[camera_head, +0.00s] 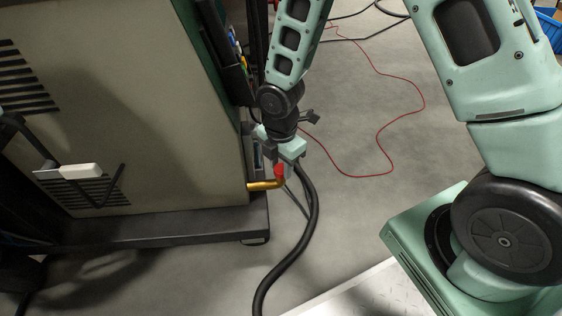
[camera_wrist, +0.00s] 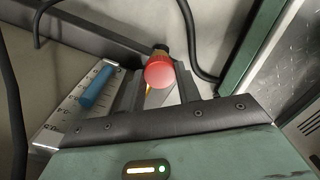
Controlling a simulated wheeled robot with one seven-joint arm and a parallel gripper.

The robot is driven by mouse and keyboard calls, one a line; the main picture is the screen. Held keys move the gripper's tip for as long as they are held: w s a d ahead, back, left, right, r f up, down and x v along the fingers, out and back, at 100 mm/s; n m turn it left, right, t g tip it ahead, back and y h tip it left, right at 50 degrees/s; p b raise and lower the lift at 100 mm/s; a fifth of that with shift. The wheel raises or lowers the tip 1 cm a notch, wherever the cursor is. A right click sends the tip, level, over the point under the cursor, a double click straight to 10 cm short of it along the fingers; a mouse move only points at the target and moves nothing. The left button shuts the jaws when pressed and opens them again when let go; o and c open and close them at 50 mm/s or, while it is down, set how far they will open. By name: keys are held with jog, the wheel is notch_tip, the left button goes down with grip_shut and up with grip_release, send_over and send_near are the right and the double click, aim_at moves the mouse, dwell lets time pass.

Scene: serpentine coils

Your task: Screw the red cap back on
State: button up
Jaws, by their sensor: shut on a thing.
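The red cap (camera_head: 279,169) is at the upturned end of a brass pipe (camera_head: 262,185) that comes out low on the side of a beige cabinet. My gripper (camera_head: 280,160) is above the pipe end, pointing down, and is shut on the cap. In the wrist view the round red cap (camera_wrist: 159,72) sits between the two fingers of my gripper (camera_wrist: 158,88), with a bit of brass beside it. I cannot tell whether the cap's thread is engaged with the pipe, since the fingers and the cap hide the joint.
The beige cabinet (camera_head: 120,90) stands close on the left, on a dark base ledge (camera_head: 160,232). A black hose (camera_head: 300,240) runs down the floor just right of the pipe. A thin red cable (camera_head: 388,150) lies on the open grey floor to the right.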

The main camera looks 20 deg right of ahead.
jog(key=m+p, duration=0.1)
jog(key=m, duration=0.2)
dwell(0.4)
jog(key=shift+m+p, duration=0.5)
jog(key=shift+m, duration=1.2)
jog(key=shift+m+p, duration=1)
jog(key=shift+m, duration=0.6)
